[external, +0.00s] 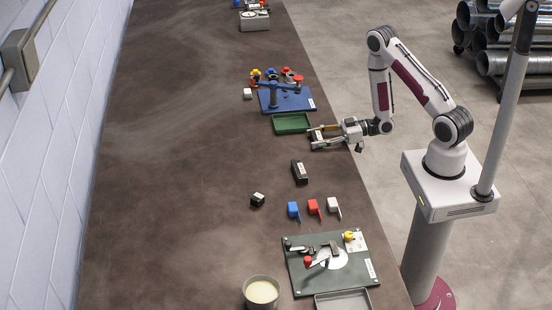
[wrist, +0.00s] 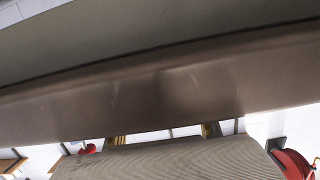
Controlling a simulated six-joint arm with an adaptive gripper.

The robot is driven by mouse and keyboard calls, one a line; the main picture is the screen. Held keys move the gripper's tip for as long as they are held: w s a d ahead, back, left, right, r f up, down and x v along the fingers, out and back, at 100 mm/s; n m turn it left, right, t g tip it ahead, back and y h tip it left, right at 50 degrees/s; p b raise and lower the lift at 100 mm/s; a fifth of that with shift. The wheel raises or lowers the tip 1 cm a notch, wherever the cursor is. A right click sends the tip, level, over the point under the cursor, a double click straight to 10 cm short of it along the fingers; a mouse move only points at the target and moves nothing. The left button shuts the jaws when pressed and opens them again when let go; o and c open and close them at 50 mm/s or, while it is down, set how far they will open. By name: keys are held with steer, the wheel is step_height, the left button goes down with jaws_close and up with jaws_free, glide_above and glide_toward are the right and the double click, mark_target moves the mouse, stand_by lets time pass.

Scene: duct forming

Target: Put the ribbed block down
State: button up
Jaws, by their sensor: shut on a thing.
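My gripper (external: 315,137) is held level over the table's right edge, pointing left, just right of the green tray. It is shut on the ribbed block (wrist: 172,162), a grey-beige piece with fine lines that fills the bottom middle of the wrist view. Tan finger parts show just beyond the block's edge there. In the external view the block is small and hard to tell apart from the fingers. I cannot tell whether it touches the table.
A green tray (external: 292,131) and a blue fixture board (external: 300,101) lie just left of and behind my gripper. Black blocks (external: 299,172) and blue, red and white pieces (external: 314,207) lie nearer. A green fixture plate (external: 300,279) is in front. The table's left side is clear.

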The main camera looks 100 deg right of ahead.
steer(key=shift+f, duration=0.1)
steer(key=o, duration=1.4)
steer(key=shift+o, duration=0.2)
steer(key=shift+s, duration=0.1)
steer(key=shift+s, duration=1.1)
steer(key=shift+s+a+r, duration=0.1)
steer(key=shift+s+r, duration=0.05)
steer(key=shift+s, duration=0.75)
steer(key=shift+s+a+r, duration=0.1)
steer(key=shift+s+r, duration=0.1)
steer(key=shift+s, duration=0.65)
steer(key=shift+s+r, duration=0.15)
steer(key=shift+s, duration=0.75)
steer(key=shift+o, duration=0.6)
